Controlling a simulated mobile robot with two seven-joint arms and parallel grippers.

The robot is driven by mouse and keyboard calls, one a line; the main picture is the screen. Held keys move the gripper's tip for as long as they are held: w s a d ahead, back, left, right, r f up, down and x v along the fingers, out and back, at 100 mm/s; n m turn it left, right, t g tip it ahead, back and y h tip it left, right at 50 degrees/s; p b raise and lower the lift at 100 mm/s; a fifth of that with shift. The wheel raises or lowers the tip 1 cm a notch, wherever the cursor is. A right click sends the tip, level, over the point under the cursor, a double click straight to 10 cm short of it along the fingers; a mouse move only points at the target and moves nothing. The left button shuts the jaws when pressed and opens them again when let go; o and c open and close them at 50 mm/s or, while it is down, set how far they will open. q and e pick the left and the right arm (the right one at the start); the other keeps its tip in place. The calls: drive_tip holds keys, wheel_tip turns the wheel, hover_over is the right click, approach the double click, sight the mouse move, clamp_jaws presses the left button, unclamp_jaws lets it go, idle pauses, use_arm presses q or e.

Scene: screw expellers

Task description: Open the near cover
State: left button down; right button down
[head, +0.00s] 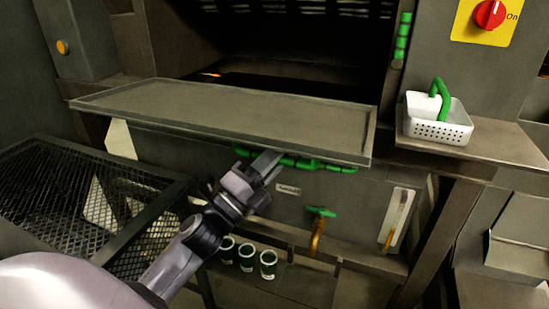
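A flat grey panel with a raised rim, which looks like the near cover (225,112), juts out level in front of the machine's dark opening (290,65). A green bar (312,164) runs just under its front edge. My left gripper (266,160) is at this front edge, by the left part of the green bar. Its fingertips are partly lost against the panel and bar, so I cannot tell whether they touch or grip it. My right gripper is not in view.
A black mesh table (75,190) stands at left. A white perforated basket (437,120) with a green handle sits on the right ledge (490,145). Below are a green-handled tap (318,230), several green-rimmed cups (246,257) and a vertical gauge (397,220). A red switch (489,14) is top right.

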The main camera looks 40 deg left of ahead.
sight(275, 135)
use_arm(q)
wheel_tip(275, 135, up, 4)
drive_tip(key=p, duration=0.3)
drive_tip(key=shift+r, duration=0.15)
drive_tip(key=shift+r+p, duration=0.2)
drive_tip(key=shift+p, duration=0.15)
drive_tip(key=c, duration=1.4)
unclamp_jaws()
drive_tip(key=shift+f, duration=0.15)
